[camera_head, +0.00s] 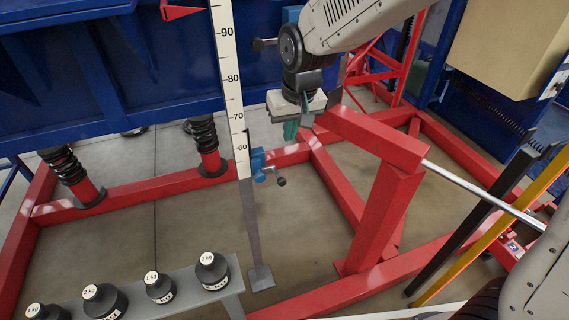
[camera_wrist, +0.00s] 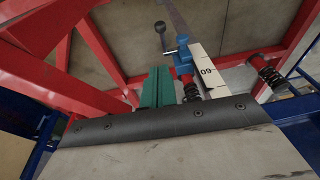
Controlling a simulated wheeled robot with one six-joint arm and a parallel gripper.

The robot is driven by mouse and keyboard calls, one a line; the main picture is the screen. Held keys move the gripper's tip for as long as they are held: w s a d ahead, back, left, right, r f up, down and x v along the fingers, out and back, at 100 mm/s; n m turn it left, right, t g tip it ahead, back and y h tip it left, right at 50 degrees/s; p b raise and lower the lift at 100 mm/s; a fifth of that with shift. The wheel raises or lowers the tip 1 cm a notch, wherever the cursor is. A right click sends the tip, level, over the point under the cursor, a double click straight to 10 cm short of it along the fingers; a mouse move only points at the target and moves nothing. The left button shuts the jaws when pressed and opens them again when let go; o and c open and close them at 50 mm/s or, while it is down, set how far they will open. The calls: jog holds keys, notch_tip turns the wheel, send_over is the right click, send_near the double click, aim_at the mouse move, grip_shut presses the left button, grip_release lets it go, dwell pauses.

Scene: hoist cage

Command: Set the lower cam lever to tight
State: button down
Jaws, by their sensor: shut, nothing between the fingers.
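The lower cam lever is a short lever with a dark knob (camera_head: 281,181) on a blue clamp (camera_head: 258,163) beside the scale post (camera_head: 234,90), near the 60 mark. In the head view the lever points right and slightly down. The wrist view also shows the knob (camera_wrist: 160,27) and the blue clamp (camera_wrist: 183,55). My gripper (camera_head: 291,134) has teal fingers pointing down, shut and empty, above and right of the clamp in the head view. The fingers (camera_wrist: 158,82) appear apart from the lever in the wrist view.
A red frame (camera_head: 375,145) with a diagonal beam stands close to the right of my gripper. Several black weights (camera_head: 160,287) sit on a grey shelf (camera_head: 232,280) at lower left. Springs (camera_head: 205,135) and a blue panel (camera_head: 90,80) stand behind. Floor shows around the clamp.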

aim_at(284, 179)
jog(key=x, duration=0.8)
jog(key=s+x, duration=0.1)
jog(key=x, duration=0.3)
jog(key=shift+f, duration=0.4)
jog(key=shift+s+a+f, duration=0.1)
jog(key=shift+s+f, duration=0.05)
jog(key=shift+f, duration=0.4)
